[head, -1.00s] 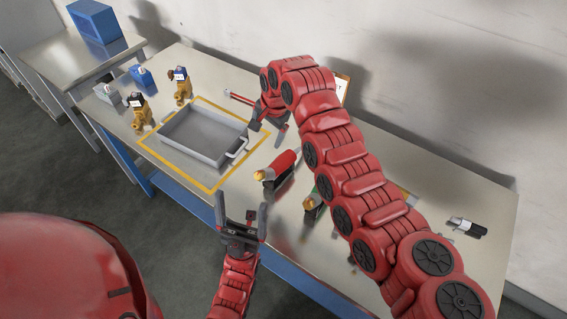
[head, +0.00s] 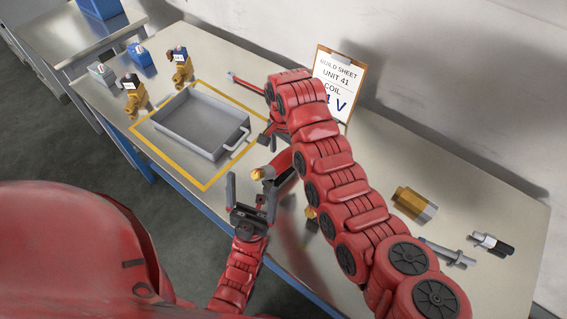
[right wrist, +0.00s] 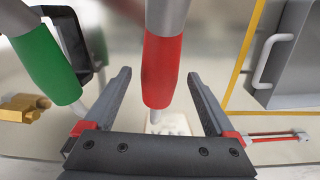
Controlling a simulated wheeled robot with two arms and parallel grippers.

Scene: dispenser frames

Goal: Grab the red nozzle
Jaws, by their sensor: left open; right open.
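In the right wrist view the red body (right wrist: 162,70) sits between the two open fingers of my right gripper (right wrist: 162,100), with gaps at both sides. My right gripper (head: 269,139) is beside the nozzle in the head view, partly hidden by its arm. My left gripper (head: 252,195) is open and empty, in front of the brass end at the bench's near side.
A green-bodied piece (right wrist: 48,62) lies close beside, left in the right wrist view. A grey tray (head: 170,139) with a handle stands inside a yellow outline. Several brass valve pieces (head: 133,98) stand at left. A clipboard (head: 345,62) leans on the wall.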

